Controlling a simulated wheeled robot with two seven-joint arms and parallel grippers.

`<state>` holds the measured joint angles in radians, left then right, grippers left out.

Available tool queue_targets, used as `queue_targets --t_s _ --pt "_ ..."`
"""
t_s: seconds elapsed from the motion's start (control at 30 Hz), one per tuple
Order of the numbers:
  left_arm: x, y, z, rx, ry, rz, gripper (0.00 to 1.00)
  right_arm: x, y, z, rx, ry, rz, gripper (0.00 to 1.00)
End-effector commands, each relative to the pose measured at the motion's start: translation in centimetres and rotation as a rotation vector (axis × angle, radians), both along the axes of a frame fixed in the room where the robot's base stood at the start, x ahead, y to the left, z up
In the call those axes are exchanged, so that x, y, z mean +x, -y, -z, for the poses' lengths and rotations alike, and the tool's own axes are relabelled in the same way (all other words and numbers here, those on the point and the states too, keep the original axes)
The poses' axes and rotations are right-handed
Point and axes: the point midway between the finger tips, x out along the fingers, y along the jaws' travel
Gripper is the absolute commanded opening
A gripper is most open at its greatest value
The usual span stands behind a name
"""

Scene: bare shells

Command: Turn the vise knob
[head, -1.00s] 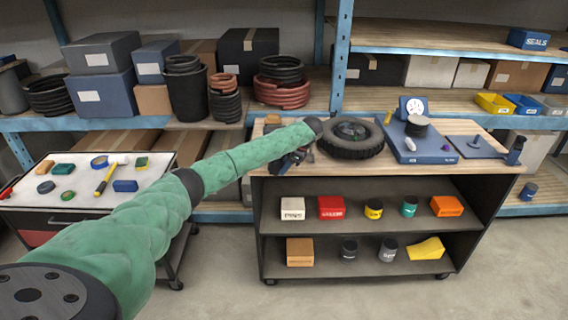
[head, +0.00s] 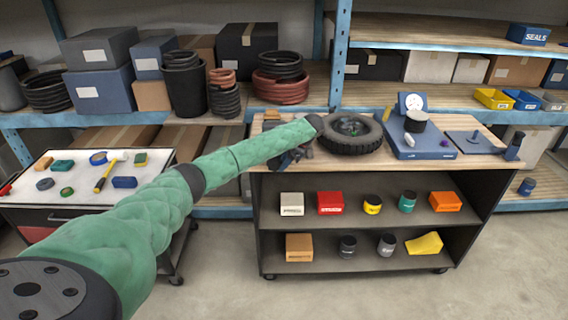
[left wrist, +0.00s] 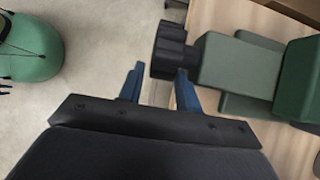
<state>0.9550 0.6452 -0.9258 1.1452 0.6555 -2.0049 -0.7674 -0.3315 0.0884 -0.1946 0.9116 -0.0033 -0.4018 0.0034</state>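The vise (left wrist: 245,65) is a green block-shaped body at the right of the left wrist view. Its black ribbed knob (left wrist: 170,48) points left, towards the floor side. My left gripper (left wrist: 159,71) is open, with two blue fingers apart. The right fingertip overlaps the near edge of the knob in the picture; the left fingertip is beside it to the left. I cannot tell whether they touch. In the head view my green left arm reaches to the bench's left end, and a dark cluster there hides the details of gripper and vise. My right gripper is not in view.
The wooden bench top (head: 345,180) also bears a tire (head: 350,134) right beside my left wrist and a blue dial-gauge stand (head: 422,146). A white-topped tool cart (head: 75,197) stands left, under my arm. Stocked shelves line the back. Floor in front is clear.

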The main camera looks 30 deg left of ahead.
Motion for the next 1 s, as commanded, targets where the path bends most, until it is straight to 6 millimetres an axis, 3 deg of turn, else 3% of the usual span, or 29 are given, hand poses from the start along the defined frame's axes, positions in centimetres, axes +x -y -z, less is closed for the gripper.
queue_targets --t_s 0.63,1.0 --pt "2.0 2.9 -5.4 0.001 0.001 0.001 0.34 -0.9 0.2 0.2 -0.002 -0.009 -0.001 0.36" --pt "2.3 3.6 -6.5 0.0 0.0 0.001 0.34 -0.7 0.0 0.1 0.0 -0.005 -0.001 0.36"
